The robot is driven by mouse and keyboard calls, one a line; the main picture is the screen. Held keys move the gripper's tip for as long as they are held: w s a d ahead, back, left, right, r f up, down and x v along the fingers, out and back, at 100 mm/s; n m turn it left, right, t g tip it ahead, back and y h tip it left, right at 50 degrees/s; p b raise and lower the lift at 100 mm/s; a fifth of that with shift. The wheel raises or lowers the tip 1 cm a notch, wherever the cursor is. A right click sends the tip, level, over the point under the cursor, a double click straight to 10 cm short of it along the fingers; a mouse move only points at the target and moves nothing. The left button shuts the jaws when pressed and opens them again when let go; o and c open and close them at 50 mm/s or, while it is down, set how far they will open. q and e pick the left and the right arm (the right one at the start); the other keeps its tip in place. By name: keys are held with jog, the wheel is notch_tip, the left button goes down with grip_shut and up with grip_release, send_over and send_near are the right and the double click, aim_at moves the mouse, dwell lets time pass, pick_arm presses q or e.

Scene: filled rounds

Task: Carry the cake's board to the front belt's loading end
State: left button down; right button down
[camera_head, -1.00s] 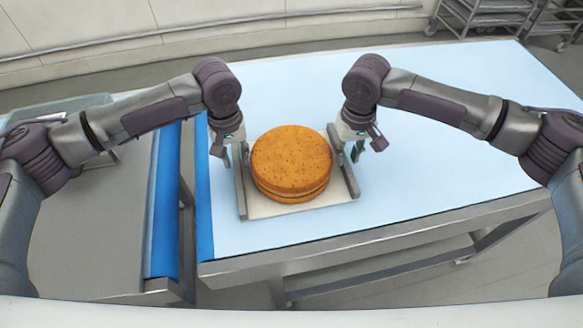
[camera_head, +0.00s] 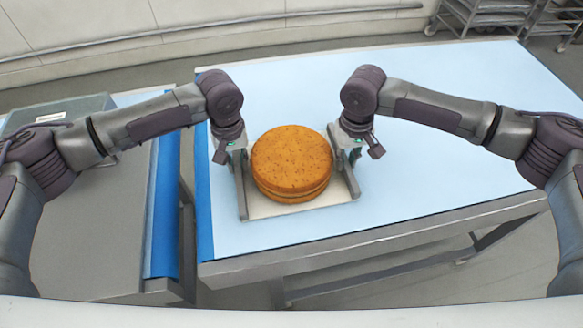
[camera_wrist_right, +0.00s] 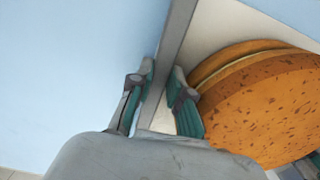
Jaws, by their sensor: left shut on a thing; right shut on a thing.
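The cake (camera_head: 291,160), a round orange-brown sponge of stacked layers with dark specks, sits on a pale square board (camera_head: 275,209) with raised grey rails at its left and right sides. The board rests on a light blue surface. My left gripper (camera_head: 237,160) is shut on the board's left rail. My right gripper (camera_head: 347,158) is shut on the right rail. In the right wrist view, the right gripper's teal-padded fingers (camera_wrist_right: 162,78) lie on both sides of the grey rail (camera_wrist_right: 178,30), next to the cake (camera_wrist_right: 265,105). The left gripper's fingertips are partly hidden.
The light blue surface (camera_head: 440,160) is wide and clear to the right and behind. A lower-left grey-topped unit (camera_head: 90,235) with a blue edge strip (camera_head: 162,215) stands across a narrow gap. Wheeled racks (camera_head: 490,15) stand at the back right, near a wall rail.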

pick_arm(q)
jog(key=shift+r, duration=0.2)
pick_arm(e)
jog(key=shift+w+r, duration=0.1)
jog(key=shift+r, duration=0.05)
